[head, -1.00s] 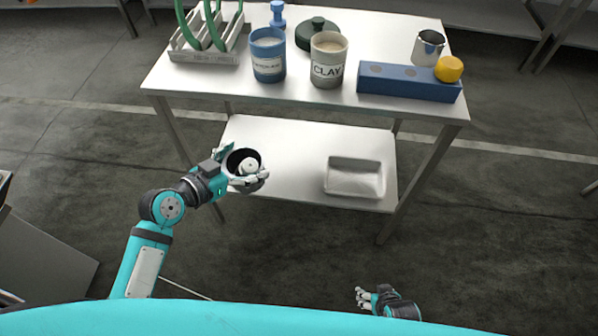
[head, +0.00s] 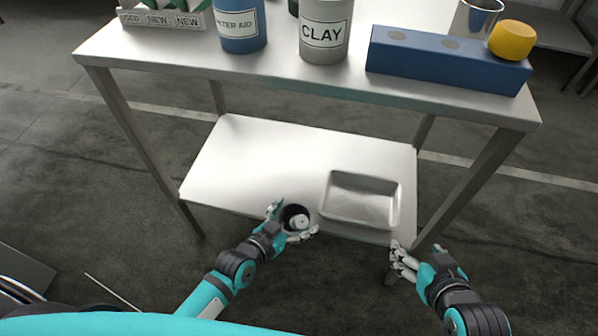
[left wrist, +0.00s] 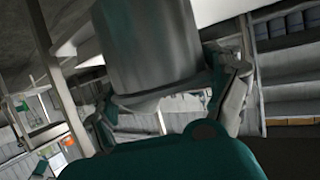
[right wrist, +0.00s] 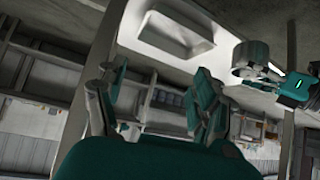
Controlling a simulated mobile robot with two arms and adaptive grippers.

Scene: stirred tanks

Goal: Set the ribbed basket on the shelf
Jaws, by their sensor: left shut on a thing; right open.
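The ribbed basket (head: 290,212), a round grey vessel with a dark inside and a whitish piece in it, is in my left gripper (head: 291,222). The gripper is shut around its side. It appears upright at the front edge of the lower shelf (head: 235,165); I cannot tell whether it touches the shelf. In the left wrist view the basket's grey wall (left wrist: 150,45) fills the space between the fingers. In the right wrist view it shows at the right (right wrist: 250,55). My right gripper (head: 402,262) is open and empty near the shelf's front right corner.
A shallow metal tray (head: 360,203) lies on the shelf, just right of the basket. The shelf's left and back are clear. Above is the tabletop with a CLAY pot (head: 324,32), a blue pot (head: 238,25) and a blue block (head: 440,60). Table legs (head: 470,185) flank the shelf.

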